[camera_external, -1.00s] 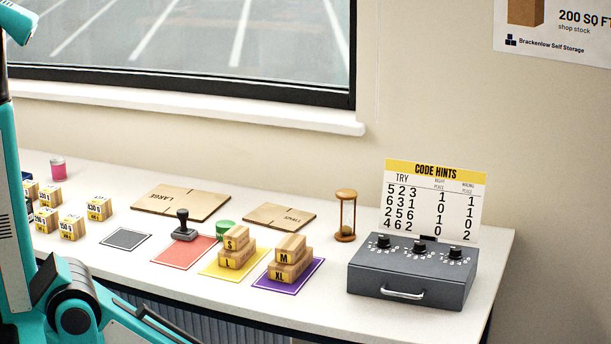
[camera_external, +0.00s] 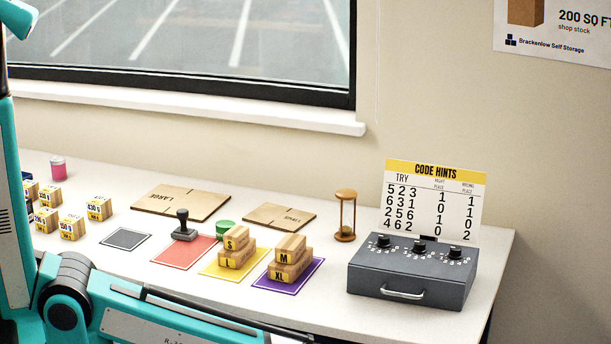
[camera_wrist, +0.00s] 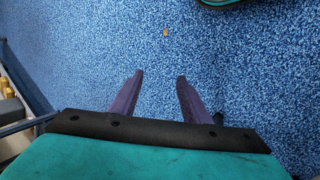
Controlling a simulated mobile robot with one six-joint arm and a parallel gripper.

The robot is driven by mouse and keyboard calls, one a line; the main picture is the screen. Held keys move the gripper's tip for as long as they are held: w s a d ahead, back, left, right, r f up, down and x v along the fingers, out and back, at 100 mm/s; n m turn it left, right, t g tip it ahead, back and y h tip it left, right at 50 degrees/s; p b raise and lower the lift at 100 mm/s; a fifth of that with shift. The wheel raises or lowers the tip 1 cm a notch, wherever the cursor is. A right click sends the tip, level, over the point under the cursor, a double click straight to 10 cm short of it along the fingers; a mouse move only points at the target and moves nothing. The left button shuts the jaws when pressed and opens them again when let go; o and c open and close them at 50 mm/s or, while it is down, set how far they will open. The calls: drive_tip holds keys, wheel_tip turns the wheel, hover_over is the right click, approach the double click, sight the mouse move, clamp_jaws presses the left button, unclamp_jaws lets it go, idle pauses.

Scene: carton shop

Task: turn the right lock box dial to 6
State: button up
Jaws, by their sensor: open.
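The grey lock box (camera_external: 409,284) stands at the right end of the counter, with a handle on its front and three black dials on its top. The right dial (camera_external: 455,253) is at the box's right side; its setting is too small to read. My gripper (camera_wrist: 160,76) shows in the wrist view with its two purple fingers apart and nothing between them. It points at the blue carpet (camera_wrist: 245,65), away from the box. In the external view my arm is low at the left front, and the gripper is not visible there.
A code hints card (camera_external: 433,200) stands behind the box. An hourglass (camera_external: 345,215) stands left of it. Stacked cartons on a purple mat (camera_external: 262,283) and a yellow mat (camera_external: 212,270), a stamp (camera_external: 183,230) and flat cardboard (camera_external: 181,202) fill the counter further left.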

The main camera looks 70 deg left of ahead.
drive_tip(key=w+d+r+m+t+p, duration=0.1)
drive_tip(key=w+d+r+m, duration=0.2)
drive_tip(key=w+r, duration=0.5)
drive_tip(key=w+d+r+m+p, duration=0.2)
drive_tip(key=w+d+r+m, duration=0.2)
drive_tip(key=w+r, duration=0.45)
drive_tip(key=w+a+r+m+p, duration=0.1)
drive_tip(key=w+a+r, duration=0.1)
drive_tip(key=w+r, duration=0.2)
drive_tip(key=w+a+r+m+t+y, duration=0.1)
drive_tip(key=w+r, duration=0.3)
drive_tip(key=r, duration=0.6)
drive_tip(key=w+a+r+m+t+p, duration=0.1)
drive_tip(key=w+a+r+m, duration=0.2)
drive_tip(key=r, duration=0.4)
drive_tip(key=shift+w+a+y+p, duration=0.15)
drive_tip(key=shift+w+y+p, duration=0.2)
drive_tip(key=shift+w, duration=0.4)
drive_tip(key=w+a+r, duration=0.5)
drive_tip(key=a, duration=0.2)
wheel_tip(320, 180, up, 11)
drive_tip(key=m+y+p, duration=0.2)
drive_tip(key=y, duration=0.1)
hover_over(456, 248)
drive_tip(key=shift+a+r+t, duration=0.1)
drive_tip(key=shift+t, duration=0.2)
drive_tip(key=shift+f+p, duration=1.65)
drive_tip(key=shift+f, duration=5.25)
